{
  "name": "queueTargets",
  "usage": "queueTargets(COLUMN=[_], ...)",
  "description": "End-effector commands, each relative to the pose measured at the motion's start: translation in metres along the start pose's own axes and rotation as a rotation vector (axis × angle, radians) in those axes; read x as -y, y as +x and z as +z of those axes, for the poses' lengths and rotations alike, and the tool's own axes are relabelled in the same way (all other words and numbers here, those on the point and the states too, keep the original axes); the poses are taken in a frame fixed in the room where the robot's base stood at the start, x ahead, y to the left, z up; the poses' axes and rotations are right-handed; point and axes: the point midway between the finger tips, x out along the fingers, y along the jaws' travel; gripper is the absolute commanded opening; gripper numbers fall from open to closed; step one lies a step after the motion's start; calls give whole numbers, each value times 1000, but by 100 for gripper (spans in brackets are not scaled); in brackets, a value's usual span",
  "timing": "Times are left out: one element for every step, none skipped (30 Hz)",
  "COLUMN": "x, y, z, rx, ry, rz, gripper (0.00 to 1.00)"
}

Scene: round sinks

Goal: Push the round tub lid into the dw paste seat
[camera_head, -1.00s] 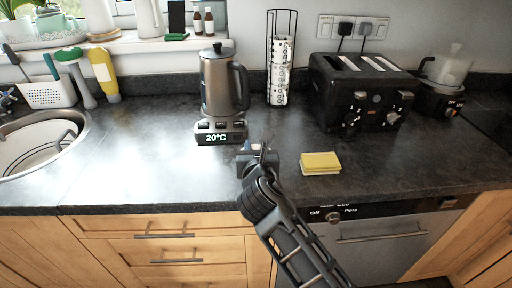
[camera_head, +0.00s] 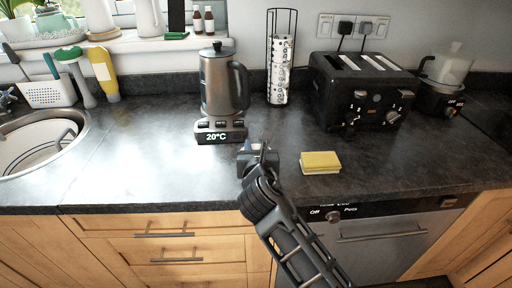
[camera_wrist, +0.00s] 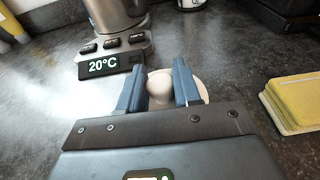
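A small pale round piece with a rounded knob and a wider disc, which looks like the round tub lid (camera_wrist: 203,91), shows in the wrist view at my fingertips. My gripper (camera_wrist: 160,87) has its two blue fingers on either side of the knob, with no clear gap. I cannot pick out the dw paste seat in either view.
A kettle (camera_head: 219,82) on its base reading 20°C stands just behind my gripper. A yellow sponge (camera_head: 320,160) lies to the right. The dishwasher front (camera_head: 385,245) is below. The counter's left middle is clear.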

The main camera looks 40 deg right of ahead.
Motion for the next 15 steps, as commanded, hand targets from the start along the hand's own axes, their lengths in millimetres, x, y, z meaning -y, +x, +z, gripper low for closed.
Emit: queueTargets(x=[0,0,0,0,0,0,0,0,0,0,0,0,0,0,0], y=[0,0,0,0,0,0,0,0,0,0,0,0,0,0,0], z=[1,1,1,1,1,1,1,1,1,0,0,0,0,0,0], rx=[1,1,1,1,1,1,1,1,1,1,1,1,1,1,1], ry=[0,0,0,0,0,0,0,0,0,0,0,0,0,0,0], rz=[0,0,0,0,0,0,0,0,0,0,0,0,0,0,0], gripper=[36,38,42,45,48,52,55,58,61,62,62,62,62,62,62])
